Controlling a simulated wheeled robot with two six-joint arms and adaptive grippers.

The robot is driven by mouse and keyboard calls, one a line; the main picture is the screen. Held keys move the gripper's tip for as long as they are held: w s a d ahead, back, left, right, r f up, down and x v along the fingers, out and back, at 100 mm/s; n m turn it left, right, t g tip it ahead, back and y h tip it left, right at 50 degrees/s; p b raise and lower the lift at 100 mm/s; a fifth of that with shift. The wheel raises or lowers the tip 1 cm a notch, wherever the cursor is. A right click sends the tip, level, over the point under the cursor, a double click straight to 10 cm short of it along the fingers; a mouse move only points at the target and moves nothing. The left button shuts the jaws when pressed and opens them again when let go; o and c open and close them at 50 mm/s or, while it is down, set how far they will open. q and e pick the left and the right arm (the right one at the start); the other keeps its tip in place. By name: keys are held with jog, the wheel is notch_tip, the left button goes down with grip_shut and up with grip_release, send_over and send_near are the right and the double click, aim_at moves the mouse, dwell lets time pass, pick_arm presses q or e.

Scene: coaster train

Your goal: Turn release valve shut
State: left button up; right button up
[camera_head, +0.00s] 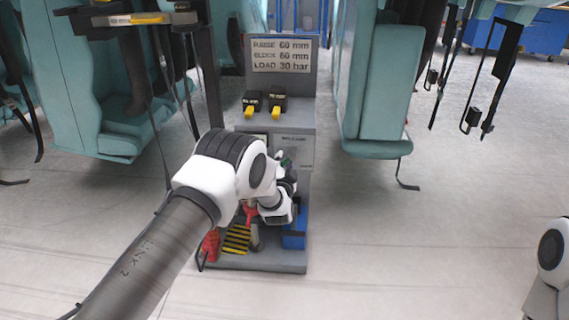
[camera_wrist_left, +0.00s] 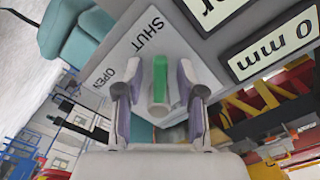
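The release valve's green handle (camera_wrist_left: 160,78) stands out from a light plate (camera_wrist_left: 178,45) marked SHUT and OPEN in the left wrist view. SHUT is printed above and left of the handle, OPEN further down left. My left gripper (camera_wrist_left: 159,88) has one finger on each side of the handle, with a visible gap on both sides. In the head view my left gripper (camera_head: 287,178) is at the front of the grey stand (camera_head: 265,262), and my arm hides most of the valve. My right gripper is out of view; only part of my right arm shows at the right edge.
The stand carries a sign (camera_head: 281,55) reading 60 mm, 60 mm and 30 bar, and two yellow-handled levers (camera_head: 263,108). A blue block (camera_head: 293,240) and a red item (camera_head: 211,245) are at its base. Teal seats (camera_head: 378,110) flank it.

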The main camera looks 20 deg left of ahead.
pick_arm(q)
jog(key=v, duration=1.2)
